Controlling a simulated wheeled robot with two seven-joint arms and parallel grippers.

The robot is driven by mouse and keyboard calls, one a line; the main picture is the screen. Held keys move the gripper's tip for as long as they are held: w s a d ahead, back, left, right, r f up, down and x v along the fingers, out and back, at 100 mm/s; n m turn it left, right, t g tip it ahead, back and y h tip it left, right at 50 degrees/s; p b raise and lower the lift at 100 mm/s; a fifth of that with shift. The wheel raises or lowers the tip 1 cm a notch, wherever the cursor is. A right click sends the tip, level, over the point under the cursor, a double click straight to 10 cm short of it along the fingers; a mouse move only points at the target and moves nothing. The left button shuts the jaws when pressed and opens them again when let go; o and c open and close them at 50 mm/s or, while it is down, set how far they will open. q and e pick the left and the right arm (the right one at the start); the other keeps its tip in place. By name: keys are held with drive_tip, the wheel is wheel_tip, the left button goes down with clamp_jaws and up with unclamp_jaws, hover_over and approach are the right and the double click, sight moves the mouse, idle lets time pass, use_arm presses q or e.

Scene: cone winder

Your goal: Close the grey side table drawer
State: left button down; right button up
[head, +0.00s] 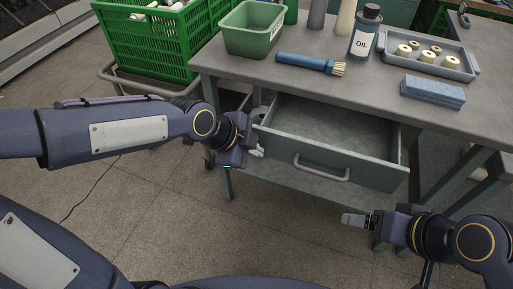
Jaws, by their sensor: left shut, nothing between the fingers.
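The grey side table (375,92) has its drawer (372,174) pulled out toward me. The drawer looks empty inside, and a grey bar handle (322,172) is on its front panel. My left gripper (257,150) is shut and empty at the left front corner of the drawer. I cannot tell whether it touches the drawer. My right gripper (353,219) is low in front of the drawer, below the right part of its front and apart from it. Its fingers are seen edge-on, so their opening is unclear.
On the tabletop are a green bin (253,38), a blue brush (305,62), an oil bottle (364,36), a tray of spools (428,64) and a blue block (432,92). A green crate (150,48) stands on a cart to the left. The floor in front is clear.

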sight(270, 118)
use_arm(q)
drive_tip(key=shift+w+d, duration=0.2)
drive_tip(key=shift+w, duration=0.5)
drive_tip(key=shift+w, duration=0.15)
drive_tip(key=w+d, duration=0.1)
drive_tip(key=w, duration=0.2)
drive_tip(key=w+d+p, duration=0.1)
drive_tip(key=w, duration=0.2)
drive_tip(key=w+d, duration=0.1)
drive_tip(key=w, duration=0.2)
